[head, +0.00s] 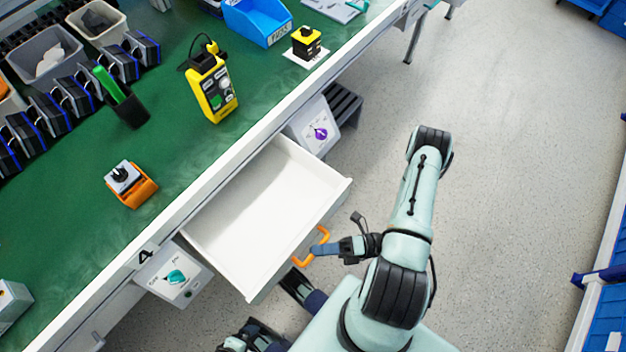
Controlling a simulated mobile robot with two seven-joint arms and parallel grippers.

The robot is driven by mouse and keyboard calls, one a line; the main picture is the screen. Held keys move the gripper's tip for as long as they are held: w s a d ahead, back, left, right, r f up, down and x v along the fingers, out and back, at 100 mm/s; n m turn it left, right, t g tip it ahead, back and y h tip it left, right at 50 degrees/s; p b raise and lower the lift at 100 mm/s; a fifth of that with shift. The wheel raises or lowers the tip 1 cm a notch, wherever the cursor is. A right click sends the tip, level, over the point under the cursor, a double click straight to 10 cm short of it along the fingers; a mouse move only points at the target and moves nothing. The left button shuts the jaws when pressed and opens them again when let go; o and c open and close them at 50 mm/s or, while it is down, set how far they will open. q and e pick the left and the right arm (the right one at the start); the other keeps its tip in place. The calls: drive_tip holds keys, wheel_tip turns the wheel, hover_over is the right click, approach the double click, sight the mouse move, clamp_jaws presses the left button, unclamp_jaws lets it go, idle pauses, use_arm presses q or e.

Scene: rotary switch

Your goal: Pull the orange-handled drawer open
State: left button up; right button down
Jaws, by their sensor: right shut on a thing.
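The white drawer (262,205) is pulled well out from under the green bench, and its inside is empty. Its orange handle (323,236) is on the front panel. My right gripper (318,249) is shut on the orange handle, reaching in from the right. Part of the handle is hidden by the fingers. Dark parts of my left arm show low in the picture, but I cannot make out the left gripper's fingers.
The green bench (165,140) holds a yellow device (211,88), an orange-based switch (130,184), a yellow-black switch (306,43) and a blue bin (257,20). Switch boxes with a teal knob (175,277) and a purple knob (320,133) flank the drawer.

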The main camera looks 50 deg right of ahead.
idle(0.3)
drive_tip(key=c, duration=1.1)
unclamp_jaws()
drive_tip(key=b+v, duration=0.1)
drive_tip(key=v, duration=1.2)
drive_tip(key=shift+s+d, duration=0.15)
drive_tip(key=shift+s, duration=0.1)
